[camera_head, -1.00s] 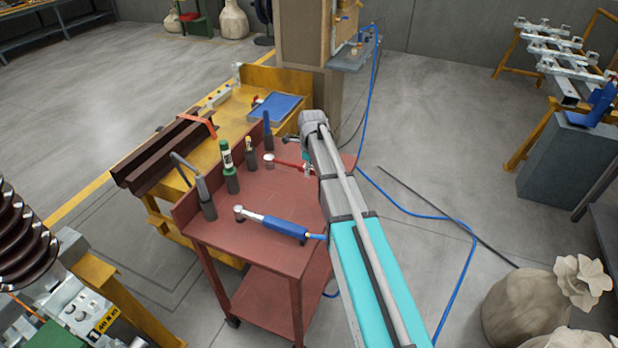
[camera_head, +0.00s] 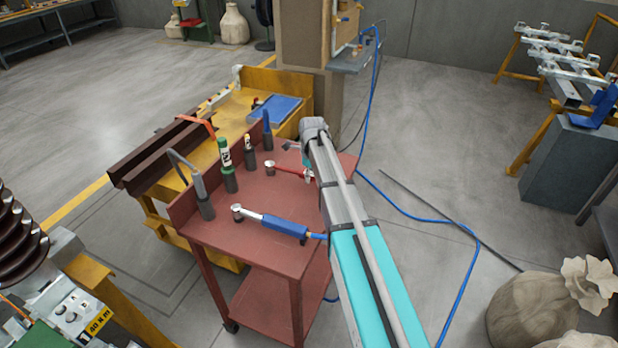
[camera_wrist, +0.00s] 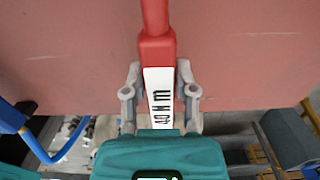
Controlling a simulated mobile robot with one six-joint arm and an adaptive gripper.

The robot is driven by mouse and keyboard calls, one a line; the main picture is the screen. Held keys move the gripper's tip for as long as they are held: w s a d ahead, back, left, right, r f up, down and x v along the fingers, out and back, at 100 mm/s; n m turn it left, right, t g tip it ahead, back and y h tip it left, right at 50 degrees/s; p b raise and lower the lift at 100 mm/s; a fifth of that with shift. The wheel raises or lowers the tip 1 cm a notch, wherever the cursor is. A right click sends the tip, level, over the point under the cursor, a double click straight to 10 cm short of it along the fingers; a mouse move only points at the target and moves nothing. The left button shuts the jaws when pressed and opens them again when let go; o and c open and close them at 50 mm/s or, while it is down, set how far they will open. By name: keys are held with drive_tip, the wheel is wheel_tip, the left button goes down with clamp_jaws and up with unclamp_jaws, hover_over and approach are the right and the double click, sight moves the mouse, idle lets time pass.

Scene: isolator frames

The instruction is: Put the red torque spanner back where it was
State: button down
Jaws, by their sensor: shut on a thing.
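The red torque spanner (camera_head: 286,171) is at the right side of the red trolley top (camera_head: 255,195) in the head view, its metal head pointing left. In the wrist view the red spanner (camera_wrist: 157,48) runs up the picture, with a white label marked 40 N m. My gripper (camera_wrist: 158,98) is shut on it at the label, one finger on each side. In the head view my arm hides most of the gripper and the handle end. I cannot tell whether the spanner touches the trolley top.
A blue-handled torque spanner (camera_head: 270,223) lies at the trolley's front. Several upright tools, including a green one (camera_head: 228,170) and a grey one (camera_head: 201,190), stand along its left edge. A yellow bench (camera_head: 232,125) adjoins behind. A blue hose (camera_head: 425,210) lies on the floor at right.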

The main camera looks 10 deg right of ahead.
drive_tip(key=shift+c, duration=2)
unclamp_jaws()
drive_tip(key=shift+r, duration=0.1)
wheel_tip(320, 180, up, 12)
drive_tip(key=p, duration=1.2)
drive_tip(key=shift+s+d, duration=0.15)
drive_tip(key=shift+d, duration=0.05)
drive_tip(key=shift+s, duration=0.1)
drive_tip(key=s+a+n, duration=0.2)
drive_tip(key=s+n, duration=1)
drive_tip(key=s, duration=0.1)
drive_tip(key=s+a+n, duration=0.1)
drive_tip(key=s+n, duration=1.2)
drive_tip(key=shift+s+a, duration=0.3)
drive_tip(key=shift+a, duration=0.1)
